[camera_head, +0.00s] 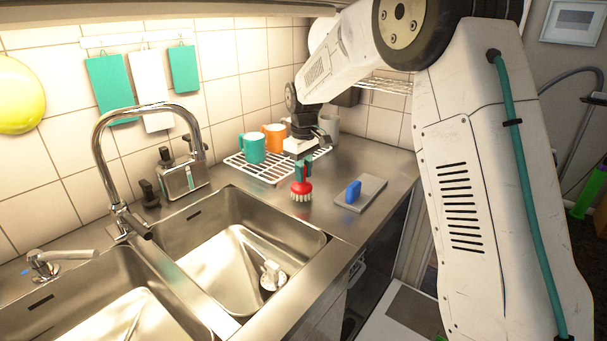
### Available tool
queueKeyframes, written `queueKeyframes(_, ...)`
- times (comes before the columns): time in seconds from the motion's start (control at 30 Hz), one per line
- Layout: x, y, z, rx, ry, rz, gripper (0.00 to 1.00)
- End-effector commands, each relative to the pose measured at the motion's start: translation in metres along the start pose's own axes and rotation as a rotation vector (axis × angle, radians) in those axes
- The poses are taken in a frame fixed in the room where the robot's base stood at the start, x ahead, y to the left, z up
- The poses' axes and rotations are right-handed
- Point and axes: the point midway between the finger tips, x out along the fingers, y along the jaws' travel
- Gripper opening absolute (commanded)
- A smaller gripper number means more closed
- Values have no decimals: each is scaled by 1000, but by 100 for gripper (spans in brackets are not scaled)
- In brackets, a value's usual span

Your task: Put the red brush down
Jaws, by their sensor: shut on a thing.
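I cannot tell whether the bristles touch the counter. My gripper (299,158) is shut on the brush's upper part from above. The jaws hide the top of the handle.
A grey board (372,193) with a blue sponge (353,191) lies to the right. A white wire rack (262,170) with a teal mug (252,147) and an orange mug (274,137) stands behind. The sink (200,228) opens at left. A tap (103,160) rises there.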

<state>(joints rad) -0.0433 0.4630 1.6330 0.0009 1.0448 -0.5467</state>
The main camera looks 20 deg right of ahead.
Motion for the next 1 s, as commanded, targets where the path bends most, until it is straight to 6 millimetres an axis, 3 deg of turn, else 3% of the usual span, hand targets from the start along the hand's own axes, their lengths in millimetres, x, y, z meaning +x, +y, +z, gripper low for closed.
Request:
queueKeyframes(0.1,11,0,0,0,0,0,0)
queueKeyframes(0.4,13,0,0,0,0,0,0)
queueKeyframes(0.43,13,0,0,0,0,0,28)
queueKeyframes(0.5,13,0,0,1,0,0,44)
queueKeyframes(0.83,9,0,0,0,2,1,44)
queueKeyframes(1.0,-14,0,0,0,5,3,44)
